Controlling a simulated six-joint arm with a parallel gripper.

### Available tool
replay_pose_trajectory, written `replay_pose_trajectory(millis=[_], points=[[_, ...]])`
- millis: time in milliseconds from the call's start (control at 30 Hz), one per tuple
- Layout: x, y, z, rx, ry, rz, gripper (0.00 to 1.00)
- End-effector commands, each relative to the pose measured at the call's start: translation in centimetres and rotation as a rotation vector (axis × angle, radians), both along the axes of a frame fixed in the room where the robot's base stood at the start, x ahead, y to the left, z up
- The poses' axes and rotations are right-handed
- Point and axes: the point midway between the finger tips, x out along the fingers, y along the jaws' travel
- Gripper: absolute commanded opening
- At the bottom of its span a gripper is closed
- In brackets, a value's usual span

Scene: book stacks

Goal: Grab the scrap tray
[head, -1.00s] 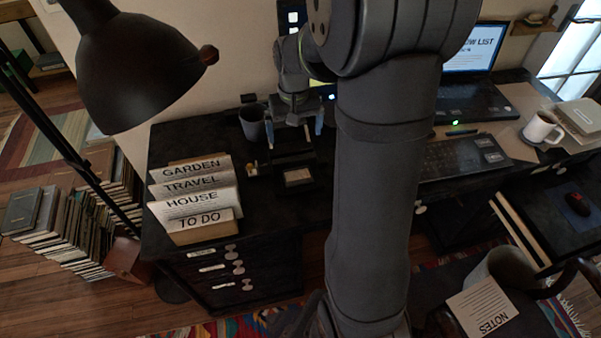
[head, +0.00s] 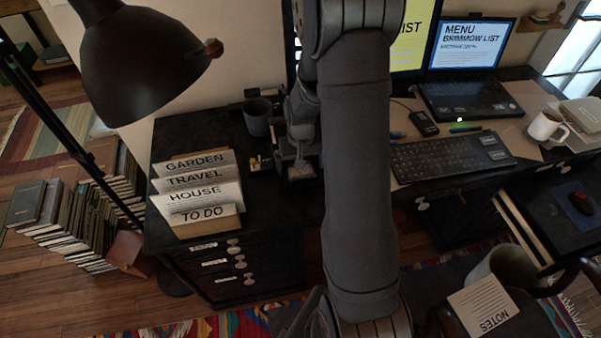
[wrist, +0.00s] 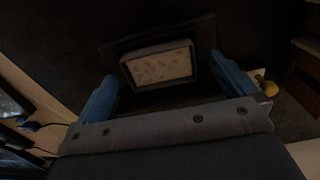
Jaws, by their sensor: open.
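The scrap tray (wrist: 158,47) is likely the small dark rectangular tray with a grey rim and a pale, mottled inside. It lies ahead of my gripper (wrist: 166,90) in the wrist view, between the lines of the two blue fingers. In the head view my gripper (head: 301,150) is low over the desk at the tray's place. My arm and gripper hide much of the tray there. I cannot tell if a finger touches it.
A dark cup (head: 256,118) stands left of my gripper. Labelled cards (head: 197,193) stand at the desk's left front. A keyboard (head: 450,158) and laptop (head: 470,95) are right of my arm. A black lamp (head: 135,65) hangs at upper left.

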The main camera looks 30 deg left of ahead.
Motion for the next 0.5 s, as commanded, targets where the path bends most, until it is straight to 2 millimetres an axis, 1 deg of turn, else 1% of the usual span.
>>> replay_pose_trajectory(millis=[100, 333, 367, 500], points=[[-0.01, 0.01, -0.84, 0.000, 0.000, 0.000, 1.00], [-0.01, 0.02, -0.93, 0.001, -0.001, 0.000, 1.00], [0.00, 0.03, -0.92, 0.001, -0.001, 0.000, 0.96], [0.00, 0.03, -0.91, 0.001, -0.001, 0.000, 0.69]])
